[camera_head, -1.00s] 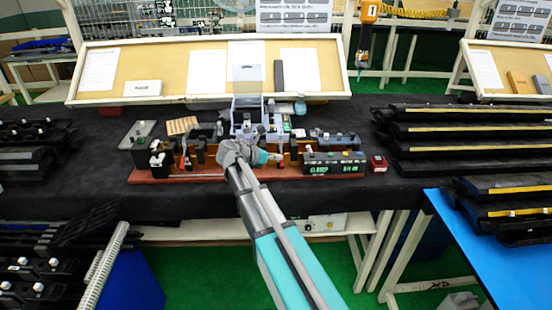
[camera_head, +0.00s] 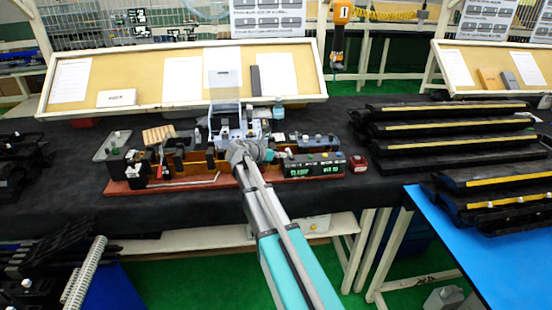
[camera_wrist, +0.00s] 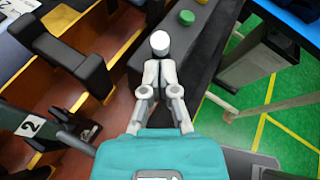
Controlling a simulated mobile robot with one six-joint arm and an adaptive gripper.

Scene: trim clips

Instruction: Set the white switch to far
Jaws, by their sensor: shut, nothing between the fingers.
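My gripper (camera_wrist: 158,78) is shut, with its two pale fingers together. A white round knob, seemingly the white switch (camera_wrist: 159,42), shows right at the fingertips, at the end of a dark box. It looks touching or nearly so; I cannot tell which. Its lever and setting are hidden behind the fingers. In the head view my gripper (camera_head: 274,155) is small, at the left end of the dark panel (camera_head: 315,166) with green lettering. The white switch cannot be made out there.
A green button (camera_wrist: 186,18) sits on the dark box beyond the knob. Brown partitions and black blocks (camera_wrist: 65,50) stand close on the left in the wrist view. A red box (camera_head: 357,163) lies right of the panel. Black trays (camera_head: 440,140) are stacked farther right.

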